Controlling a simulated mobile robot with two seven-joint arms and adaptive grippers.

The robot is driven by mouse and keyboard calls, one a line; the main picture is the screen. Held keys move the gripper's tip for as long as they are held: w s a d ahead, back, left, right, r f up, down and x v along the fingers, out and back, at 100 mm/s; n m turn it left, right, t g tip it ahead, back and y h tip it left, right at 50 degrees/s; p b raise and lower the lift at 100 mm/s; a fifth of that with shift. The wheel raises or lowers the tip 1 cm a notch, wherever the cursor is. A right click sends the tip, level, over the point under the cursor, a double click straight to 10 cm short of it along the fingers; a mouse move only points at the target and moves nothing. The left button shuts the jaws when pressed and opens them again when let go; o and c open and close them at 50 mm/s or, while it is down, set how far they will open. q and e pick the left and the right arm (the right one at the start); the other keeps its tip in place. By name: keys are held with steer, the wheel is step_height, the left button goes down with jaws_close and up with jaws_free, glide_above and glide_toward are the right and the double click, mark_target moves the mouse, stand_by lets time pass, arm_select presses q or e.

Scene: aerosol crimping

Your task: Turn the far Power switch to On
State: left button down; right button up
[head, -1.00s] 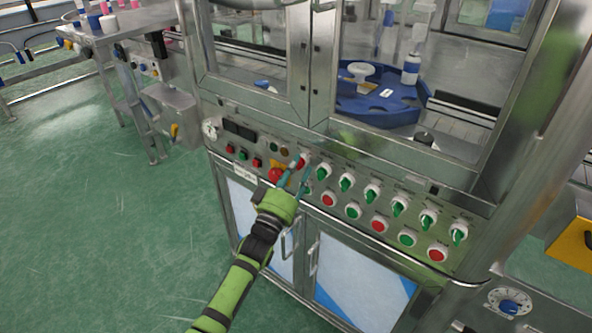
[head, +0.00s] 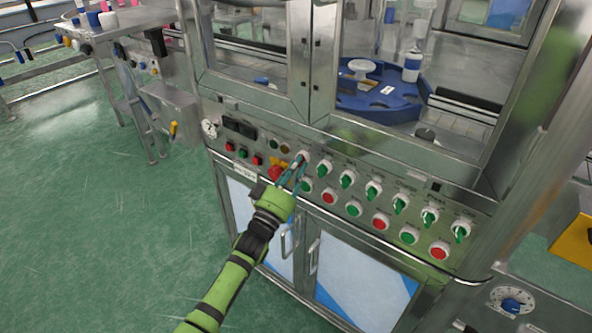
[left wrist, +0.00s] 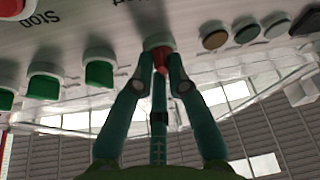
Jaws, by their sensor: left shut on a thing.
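The Power switch is a small red knob on a white collar at the left end of the row of turn switches on the machine's front panel. In the left wrist view the red knob (left wrist: 160,58) sits between the fingertips. In the head view the fingers largely hide it. The knob's exact angle is hard to tell. My right gripper is in neither view.
Several green turn switches (head: 348,178) run to the right, with red and green push buttons (head: 354,208) below. A red mushroom button (head: 276,173) on yellow is close left of the fingers. A blue round fixture (head: 375,106) stands behind the machine's frame.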

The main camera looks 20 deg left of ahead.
arm_select(q)
steer(key=shift+w+a+f+m+g+h+b, duration=0.1)
steer(key=shift+m+g+h+b, duration=0.75)
steer(key=shift+m, duration=1.6)
steer(key=shift+a+m+g+h+b, duration=0.1)
steer(key=shift+m+g+h+b, duration=0.1)
steer(key=shift+m+h, duration=1.7)
steer(key=shift+w+a+f+m+g+h+b, duration=0.1)
steer(key=shift+m+g+h+b, duration=0.45)
steer(key=shift+m, duration=2.4)
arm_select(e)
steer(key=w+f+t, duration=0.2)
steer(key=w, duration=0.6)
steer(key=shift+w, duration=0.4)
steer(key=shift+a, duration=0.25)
arm_select(q)
steer(key=c, duration=1.2)
jaws_free()
steer(key=v, duration=1.2)
steer(key=shift+a, duration=0.1)
